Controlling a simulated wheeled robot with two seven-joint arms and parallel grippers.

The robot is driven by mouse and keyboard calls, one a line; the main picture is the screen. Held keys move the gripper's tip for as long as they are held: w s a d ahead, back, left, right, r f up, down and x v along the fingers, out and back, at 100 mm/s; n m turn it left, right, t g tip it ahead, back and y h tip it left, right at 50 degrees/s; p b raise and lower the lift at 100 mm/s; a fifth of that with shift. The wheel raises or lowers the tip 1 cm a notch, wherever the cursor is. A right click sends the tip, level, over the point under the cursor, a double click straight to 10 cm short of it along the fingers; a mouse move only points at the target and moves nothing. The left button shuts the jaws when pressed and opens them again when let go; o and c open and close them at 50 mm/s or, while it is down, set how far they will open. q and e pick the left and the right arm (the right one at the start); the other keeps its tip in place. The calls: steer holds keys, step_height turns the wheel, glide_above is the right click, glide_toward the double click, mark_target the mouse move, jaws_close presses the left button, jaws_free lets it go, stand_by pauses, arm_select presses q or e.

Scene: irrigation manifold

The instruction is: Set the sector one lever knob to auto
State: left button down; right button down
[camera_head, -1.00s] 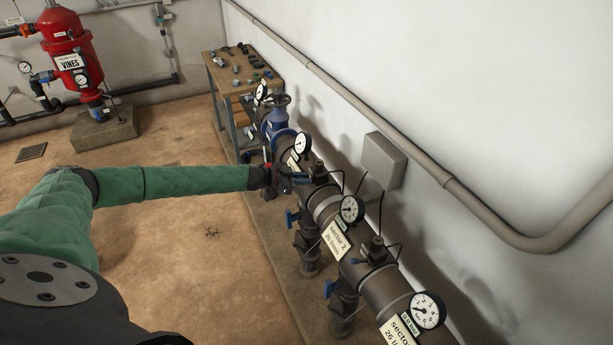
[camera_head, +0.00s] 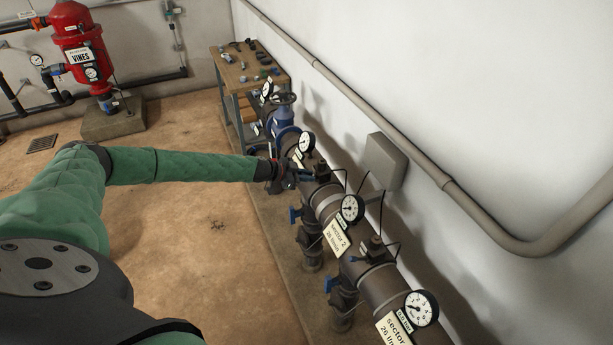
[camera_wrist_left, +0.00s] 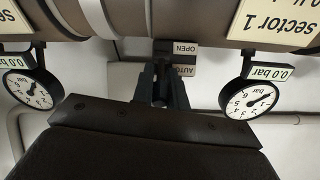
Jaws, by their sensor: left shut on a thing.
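My left gripper (camera_head: 293,178) reaches over the manifold pipe in the head view, at the valve top near the sector one end. In the left wrist view, which is upside down, its fingers (camera_wrist_left: 162,88) are shut on the lever knob, mostly hidden between them. A small plate with OPEN and AUTO labels (camera_wrist_left: 182,62) sits right behind the fingers. The sector 1 sign (camera_wrist_left: 275,22) is at the upper right of that view. The lever's exact angle cannot be told. My right gripper is not in view.
A gauge (camera_head: 306,142) stands beside the gripper; the sector 2 gauge (camera_head: 350,208) and sign (camera_head: 337,238) are nearer. Thin tubes rise from the valves. A grey wall box (camera_head: 384,161) is close on the right. The floor left of the pipe is clear.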

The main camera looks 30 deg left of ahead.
arm_select(q)
steer(key=c, duration=1.4)
jaws_free()
steer(key=shift+w, duration=0.1)
steer(key=shift+s+a+r+b, duration=0.2)
steer(key=shift+s+a+b, duration=0.2)
steer(key=shift+s, duration=0.1)
steer(key=shift+b+v, duration=1.25)
steer(key=shift+v, duration=1.95)
